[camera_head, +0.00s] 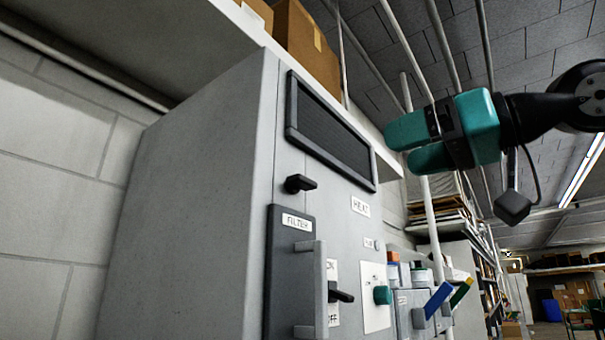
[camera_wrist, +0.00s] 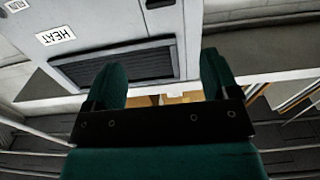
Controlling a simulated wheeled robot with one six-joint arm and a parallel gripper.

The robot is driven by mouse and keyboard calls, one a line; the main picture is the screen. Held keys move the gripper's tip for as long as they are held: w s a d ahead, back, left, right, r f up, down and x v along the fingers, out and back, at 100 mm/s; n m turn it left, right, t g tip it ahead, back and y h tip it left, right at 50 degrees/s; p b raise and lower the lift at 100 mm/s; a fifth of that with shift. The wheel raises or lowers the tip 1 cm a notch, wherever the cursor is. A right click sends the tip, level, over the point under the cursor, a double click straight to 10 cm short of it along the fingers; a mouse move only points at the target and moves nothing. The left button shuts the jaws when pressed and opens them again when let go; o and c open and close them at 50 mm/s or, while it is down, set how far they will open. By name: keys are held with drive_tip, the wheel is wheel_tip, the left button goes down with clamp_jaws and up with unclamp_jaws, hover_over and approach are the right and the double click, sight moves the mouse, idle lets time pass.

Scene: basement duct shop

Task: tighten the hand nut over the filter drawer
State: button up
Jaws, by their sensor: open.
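The hand nut (camera_head: 300,183) is a small black winged knob on the front of the grey cabinet (camera_head: 200,180). It sits just above the dark filter drawer (camera_head: 282,265), which has a FILTER label and a pale upright handle. In the wrist view, a black piece at the top edge (camera_wrist: 158,3) looks like the same nut, partly cut off. My gripper (camera_head: 398,144) has teal fingers and is open and empty. It is up and to the right of the nut, near the dark grille, and touches nothing I can see. Its fingers (camera_wrist: 163,78) also show in the wrist view.
The grille (camera_head: 330,135) and HEAT label (camera_head: 361,206) are on the cabinet front. A black lever (camera_head: 341,294) and a teal knob (camera_head: 382,295) sit lower right. A white pole (camera_head: 428,215) rises near my gripper. Cardboard boxes (camera_head: 305,45) stand above the cabinet.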

sight(304, 180)
drive_tip(key=p+x, duration=0.5)
drive_tip(key=x, duration=1.1)
drive_tip(key=shift+a+r, duration=0.15)
drive_tip(key=shift+w+a+p, duration=0.4)
drive_tip(key=c, duration=0.9)
drive_tip(key=shift+a, duration=0.15)
